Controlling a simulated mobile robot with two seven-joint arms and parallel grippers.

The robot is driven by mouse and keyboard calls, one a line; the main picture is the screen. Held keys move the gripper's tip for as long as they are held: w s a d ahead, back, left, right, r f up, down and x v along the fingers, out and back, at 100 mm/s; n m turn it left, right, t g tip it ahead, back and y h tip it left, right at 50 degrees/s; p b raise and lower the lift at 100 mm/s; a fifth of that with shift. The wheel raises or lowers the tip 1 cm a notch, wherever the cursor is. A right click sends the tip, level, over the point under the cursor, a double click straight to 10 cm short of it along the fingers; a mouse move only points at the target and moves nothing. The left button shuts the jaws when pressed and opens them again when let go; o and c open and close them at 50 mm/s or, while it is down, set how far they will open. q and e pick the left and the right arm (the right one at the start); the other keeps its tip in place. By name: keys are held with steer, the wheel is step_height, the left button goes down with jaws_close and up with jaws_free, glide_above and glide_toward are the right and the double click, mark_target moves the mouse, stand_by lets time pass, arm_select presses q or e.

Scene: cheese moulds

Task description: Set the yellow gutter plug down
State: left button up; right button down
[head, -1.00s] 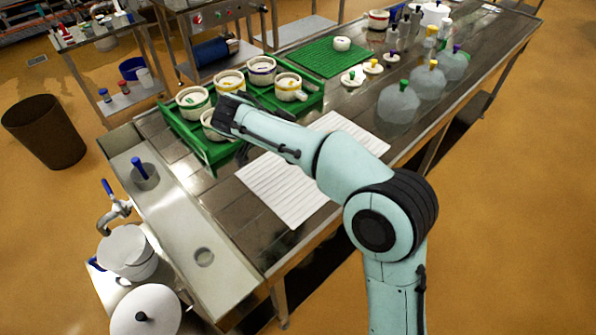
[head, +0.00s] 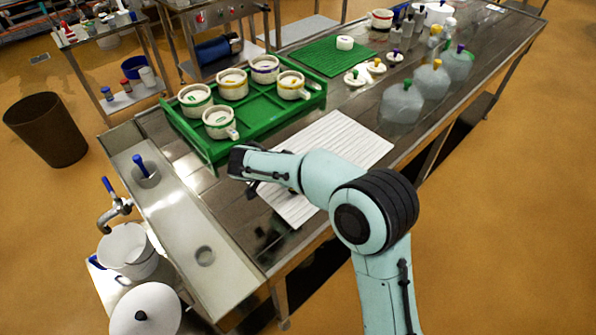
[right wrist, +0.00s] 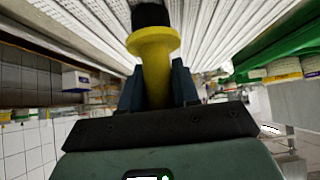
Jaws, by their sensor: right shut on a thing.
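The yellow gutter plug (right wrist: 155,48) has a flared yellow collar and a black end, and stands between the two dark fingers of my right gripper (right wrist: 157,85). The gripper is shut on its yellow stem. In the head view my right gripper (head: 252,187) is over the steel table, between the green tray and the white ribbed mat. The plug is hidden there by my wrist. My left gripper is not in view.
The green tray (head: 272,121) holds several white moulds with coloured bands. The white ribbed mat (head: 345,143) lies bare beside my forearm. A long steel gutter (head: 185,215) with a drain hole (head: 205,255) runs along the table's left end. A blue-handled piece (head: 141,166) stands in it.

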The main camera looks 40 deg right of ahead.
steer(key=c, duration=0.8)
jaws_free()
steer(key=v, duration=1.2)
